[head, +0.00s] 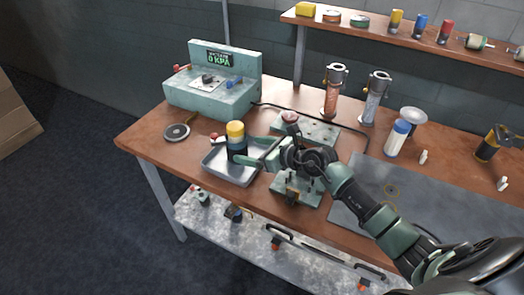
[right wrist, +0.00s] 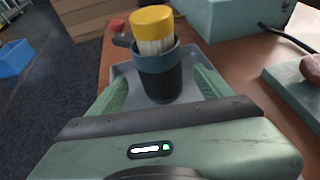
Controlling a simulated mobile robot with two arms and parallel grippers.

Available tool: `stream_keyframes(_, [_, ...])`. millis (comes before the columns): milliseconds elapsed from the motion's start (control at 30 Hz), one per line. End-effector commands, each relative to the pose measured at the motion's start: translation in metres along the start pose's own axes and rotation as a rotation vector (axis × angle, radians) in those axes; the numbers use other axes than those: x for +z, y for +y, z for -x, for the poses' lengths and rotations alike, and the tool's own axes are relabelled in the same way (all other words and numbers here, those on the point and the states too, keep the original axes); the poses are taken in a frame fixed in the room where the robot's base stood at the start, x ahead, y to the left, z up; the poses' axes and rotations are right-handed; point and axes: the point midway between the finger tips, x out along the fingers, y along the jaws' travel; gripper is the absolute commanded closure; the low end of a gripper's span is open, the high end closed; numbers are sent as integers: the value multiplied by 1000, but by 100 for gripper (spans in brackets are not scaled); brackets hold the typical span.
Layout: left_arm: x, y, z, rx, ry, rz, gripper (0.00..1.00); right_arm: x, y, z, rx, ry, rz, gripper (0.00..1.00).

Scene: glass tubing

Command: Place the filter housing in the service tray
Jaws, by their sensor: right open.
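The filter housing (head: 237,150) is a dark cup, with a yellow-capped white cartridge (right wrist: 154,32) in its top. It stands upright in the grey metal service tray (head: 214,172). In the right wrist view the housing (right wrist: 160,76) shows a short side port at its left. My right gripper (head: 250,150) is open, with its green fingers on either side of the housing. In the right wrist view small gaps show between the fingers and the housing. The tray (right wrist: 122,72) shows under and around it. My left gripper is not in view.
A pale green gauge box (head: 212,92) stands behind the tray, and a round black disc (head: 177,132) lies to the left. A green fixture (head: 297,187) is right of the tray. Two clear tubes (head: 333,92) (head: 374,98) stand farther back. A grey mat (head: 370,195) covers the right front.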

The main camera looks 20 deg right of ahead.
Motion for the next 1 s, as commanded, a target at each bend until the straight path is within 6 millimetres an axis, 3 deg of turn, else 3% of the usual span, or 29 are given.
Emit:
stream_keyframes(100, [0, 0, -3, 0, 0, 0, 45, -2, 1, 23, 1, 2, 2, 20])
stream_keyframes(300, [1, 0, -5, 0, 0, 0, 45, -1, 0, 44, 0, 1, 0, 20])
stream_keyframes(1000, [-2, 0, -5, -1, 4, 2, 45, 0, 0, 47, 1, 0, -1, 20])
